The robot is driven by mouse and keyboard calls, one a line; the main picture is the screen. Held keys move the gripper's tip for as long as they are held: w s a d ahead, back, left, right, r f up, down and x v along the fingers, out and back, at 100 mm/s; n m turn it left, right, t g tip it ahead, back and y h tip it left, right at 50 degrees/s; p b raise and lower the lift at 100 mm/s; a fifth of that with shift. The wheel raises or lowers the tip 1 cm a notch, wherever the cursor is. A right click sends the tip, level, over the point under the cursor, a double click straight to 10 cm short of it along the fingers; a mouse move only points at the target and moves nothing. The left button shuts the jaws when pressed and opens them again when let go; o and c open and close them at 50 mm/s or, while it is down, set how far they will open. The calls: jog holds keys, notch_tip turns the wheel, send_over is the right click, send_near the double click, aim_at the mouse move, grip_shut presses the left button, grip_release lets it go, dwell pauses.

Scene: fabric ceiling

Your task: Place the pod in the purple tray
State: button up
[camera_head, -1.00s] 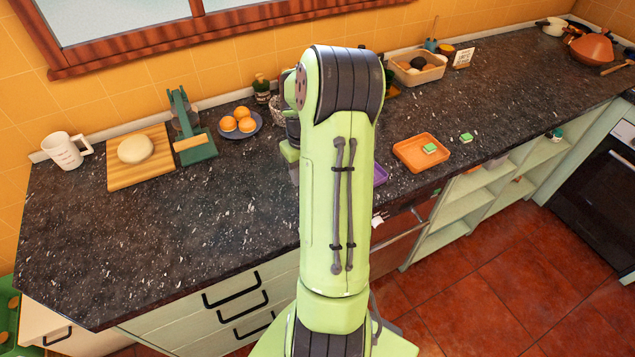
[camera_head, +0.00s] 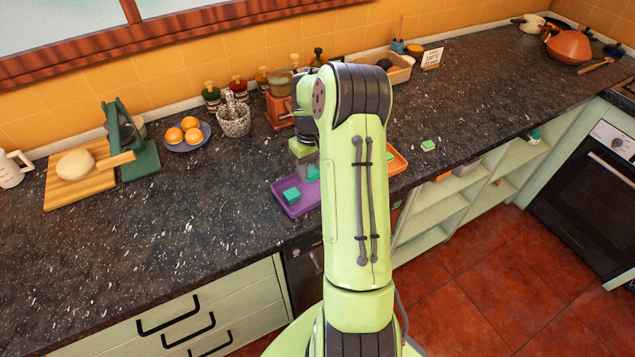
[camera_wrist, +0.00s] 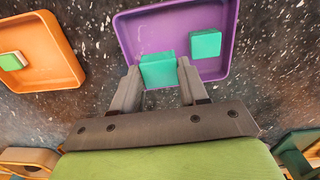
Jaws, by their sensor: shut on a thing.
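The purple tray (camera_head: 282,207) lies on the dark counter and fills the upper middle of the wrist view (camera_wrist: 135,42). One teal pod (camera_wrist: 205,43) rests in the tray. It also shows in the head view (camera_head: 291,195). My gripper (camera_wrist: 158,74) is shut on a second teal pod (camera_wrist: 158,70), which overlaps the tray's near part in the wrist view. In the head view this held pod (camera_head: 313,172) is over the tray's back part. Whether it touches the tray floor I cannot tell. My arm hides the tray's right side in the head view.
An orange tray (camera_head: 398,163) sits to the right, partly behind my arm, with a green and white block (camera_wrist: 12,61) in it. A similar green block (camera_head: 428,145) lies on the counter. The counter's front left is clear.

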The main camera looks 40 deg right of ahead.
aim_at(314, 170)
jog(key=f, duration=0.4)
jog(key=shift+s+d+f, duration=0.1)
jog(key=shift+s+d, duration=0.1)
jog(key=shift+d, duration=0.1)
jog(key=shift+w+f, duration=0.1)
jog(key=shift+f, duration=0.3)
jog(key=o, duration=0.7)
jog(key=shift+o, duration=0.2)
jog(key=r, duration=0.6)
jog(key=r+p, duration=0.1)
jog(key=r, duration=0.5)
jog(key=shift+a+r, duration=0.2)
jog(key=shift+r, duration=0.15)
jog(key=s+a+r+n+t+h, duration=0.15)
jog(key=s+a+r, duration=0.25)
jog(key=a+r, duration=0.4)
jog(key=s+a+r+t, duration=0.2)
jog(key=s+a+r, duration=0.3)
jog(key=a, duration=0.5)
jog(key=s+a+t+y, duration=0.1)
jog(key=s+a+t, duration=0.1)
jog(key=s+a, duration=0.6)
jog(key=s, duration=0.3)
jog(key=shift+n, duration=0.35)
